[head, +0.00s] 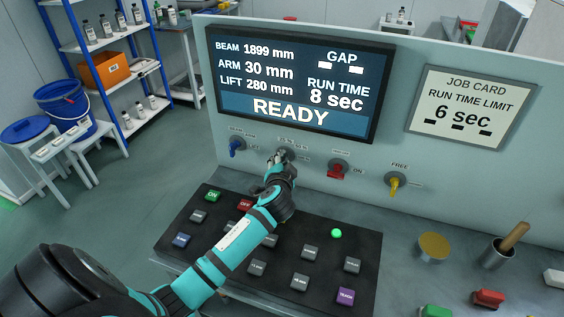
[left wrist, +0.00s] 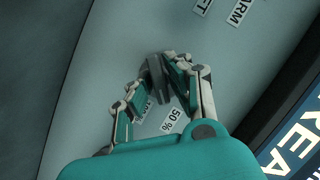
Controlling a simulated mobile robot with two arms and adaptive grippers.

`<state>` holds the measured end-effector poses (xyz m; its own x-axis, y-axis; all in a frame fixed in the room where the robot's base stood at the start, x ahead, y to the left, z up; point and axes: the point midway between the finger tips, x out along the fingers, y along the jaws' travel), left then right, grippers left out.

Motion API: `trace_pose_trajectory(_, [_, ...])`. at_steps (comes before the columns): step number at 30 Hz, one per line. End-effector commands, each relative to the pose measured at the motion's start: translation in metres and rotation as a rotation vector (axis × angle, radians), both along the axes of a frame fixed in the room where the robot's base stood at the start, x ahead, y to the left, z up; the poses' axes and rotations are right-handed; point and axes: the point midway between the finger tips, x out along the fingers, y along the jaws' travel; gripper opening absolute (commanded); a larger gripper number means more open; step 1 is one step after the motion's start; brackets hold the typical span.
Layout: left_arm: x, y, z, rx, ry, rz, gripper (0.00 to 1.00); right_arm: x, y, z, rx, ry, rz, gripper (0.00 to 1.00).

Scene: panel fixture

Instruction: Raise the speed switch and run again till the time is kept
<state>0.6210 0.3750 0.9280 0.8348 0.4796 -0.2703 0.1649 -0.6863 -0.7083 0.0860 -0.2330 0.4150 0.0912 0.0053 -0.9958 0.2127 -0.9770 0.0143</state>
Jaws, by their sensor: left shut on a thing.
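The speed switch (left wrist: 156,78) is a grey knob on the upright panel, with a "50 %" label beside it in the left wrist view. My left gripper (head: 277,161) is at this switch, its fingers closed around the knob; it also shows in the left wrist view (left wrist: 158,85). In the head view the gripper hides most of the knob, so its setting is hard to tell. The screen (head: 297,85) reads READY, run time 8 sec, beam 1899 mm, arm 30 mm, lift 280 mm. The job card (head: 470,105) gives a run time limit of 6 sec. My right gripper is not in view.
A blue switch (head: 237,147), a red switch (head: 337,169) and a yellow switch (head: 395,184) sit on the same panel. Below is a black button console (head: 330,262) with a lit green lamp (head: 336,233). A cup with a wooden handle (head: 497,252) stands at the right.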

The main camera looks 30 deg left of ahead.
Motion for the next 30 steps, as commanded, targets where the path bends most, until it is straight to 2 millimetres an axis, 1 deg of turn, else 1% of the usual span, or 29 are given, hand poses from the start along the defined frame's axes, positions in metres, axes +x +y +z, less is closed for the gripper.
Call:
trace_pose_trajectory(6, [0.000, -0.001, 0.000, -0.002, 0.000, -0.002, 0.00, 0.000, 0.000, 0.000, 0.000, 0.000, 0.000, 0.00])
trace_pose_trajectory(7, [0.000, -0.001, 0.000, -0.002, 0.000, -0.002, 0.20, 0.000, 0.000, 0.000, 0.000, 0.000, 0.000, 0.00])
trace_pose_trajectory(10, [0.000, -0.001, 0.000, -0.002, 0.000, -0.002, 0.33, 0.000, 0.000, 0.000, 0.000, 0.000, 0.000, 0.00])
trace_pose_trajectory(11, [0.000, -0.001, 0.000, -0.003, -0.001, -0.001, 0.35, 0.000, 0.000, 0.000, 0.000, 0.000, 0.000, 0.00])
trace_pose_trajectory(16, [0.000, 0.000, 0.000, -0.002, 0.000, 0.000, 0.35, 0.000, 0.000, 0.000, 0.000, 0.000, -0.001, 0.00])
trace_pose_trajectory(18, [-0.001, -0.001, 0.000, -0.002, 0.000, 0.000, 0.35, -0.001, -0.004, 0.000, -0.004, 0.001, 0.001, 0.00])
trace_pose_trajectory(22, [-0.008, -0.005, 0.002, -0.002, 0.001, -0.001, 0.35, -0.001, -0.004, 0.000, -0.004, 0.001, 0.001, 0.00])
trace_pose_trajectory(26, [-0.027, -0.016, 0.007, -0.005, -0.001, -0.002, 0.35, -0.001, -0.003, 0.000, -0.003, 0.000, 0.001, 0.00])
trace_pose_trajectory(30, [-0.053, -0.031, 0.016, -0.006, -0.001, -0.002, 0.35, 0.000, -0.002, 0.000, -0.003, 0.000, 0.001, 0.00])
